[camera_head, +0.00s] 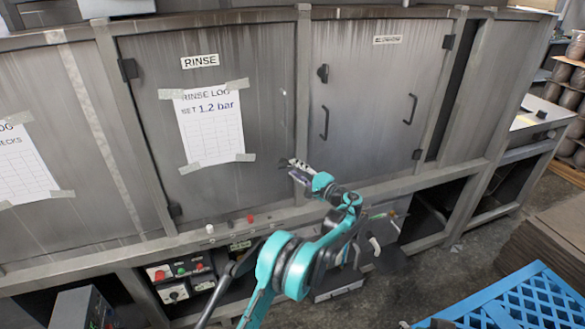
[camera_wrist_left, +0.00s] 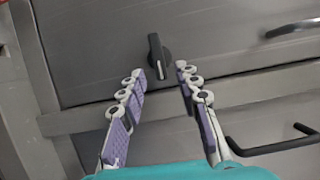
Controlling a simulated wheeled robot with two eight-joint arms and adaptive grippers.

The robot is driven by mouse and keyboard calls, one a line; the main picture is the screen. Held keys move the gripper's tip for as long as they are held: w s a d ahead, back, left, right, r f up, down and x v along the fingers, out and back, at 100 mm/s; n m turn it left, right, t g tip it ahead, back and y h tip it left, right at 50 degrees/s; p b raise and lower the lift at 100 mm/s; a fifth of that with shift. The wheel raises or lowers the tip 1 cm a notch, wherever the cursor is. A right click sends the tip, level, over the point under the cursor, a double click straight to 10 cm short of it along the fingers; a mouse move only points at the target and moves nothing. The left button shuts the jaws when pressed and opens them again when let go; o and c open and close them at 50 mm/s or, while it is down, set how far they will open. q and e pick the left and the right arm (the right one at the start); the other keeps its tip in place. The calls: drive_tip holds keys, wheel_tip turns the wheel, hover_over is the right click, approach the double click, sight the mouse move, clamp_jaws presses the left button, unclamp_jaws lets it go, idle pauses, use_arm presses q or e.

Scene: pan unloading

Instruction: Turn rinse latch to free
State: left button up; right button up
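The rinse latch (camera_wrist_left: 157,56) is a black knob with a white stripe on the grey door, seen in the left wrist view. The stripe runs nearly along the picture's vertical. My left gripper (camera_wrist_left: 159,72) is open, its purple-padded fingers spread. In the picture their tips lie to either side of the latch's lower end; I see no contact. In the head view my left gripper (camera_head: 288,163) is at the lower right edge of the door labelled RINSE (camera_head: 200,61), where the latch is too small to read. My right gripper is not in view.
A log sheet (camera_head: 208,125) reading 1.2 bar is taped to the rinse door. The neighbouring door has black handles (camera_head: 325,122). A control box with red and green buttons (camera_head: 181,272) sits below. A blue crate (camera_head: 530,295) stands at the lower right.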

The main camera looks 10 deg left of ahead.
use_arm(q)
drive_tip(key=v, duration=0.9)
drive_tip(key=shift+d, duration=0.2)
drive_tip(key=shift+s, duration=0.2)
drive_tip(key=s+a+r+n+g+h, duration=0.1)
drive_tip(key=s+a+r+g+h, duration=0.15)
drive_tip(key=s+a, duration=0.4)
drive_tip(key=s+a+r+n+g+h, duration=0.1)
drive_tip(key=s+a+r+h, duration=0.3)
drive_tip(key=s, duration=0.5)
drive_tip(key=s+d+f+n+h, duration=0.1)
drive_tip(key=s+f+h, duration=0.1)
drive_tip(key=s, duration=0.7)
drive_tip(key=s+d+f+n+h, duration=0.2)
drive_tip(key=s+f+h, duration=0.1)
drive_tip(key=s, duration=0.6)
drive_tip(key=s+d+f+n+h, duration=0.1)
drive_tip(key=s+d+f+h, duration=0.1)
drive_tip(key=s, duration=0.7)
drive_tip(key=shift+f+n+t+h, duration=0.35)
drive_tip(key=shift+n+t+h, duration=0.1)
drive_tip(key=shift+h, duration=0.3)
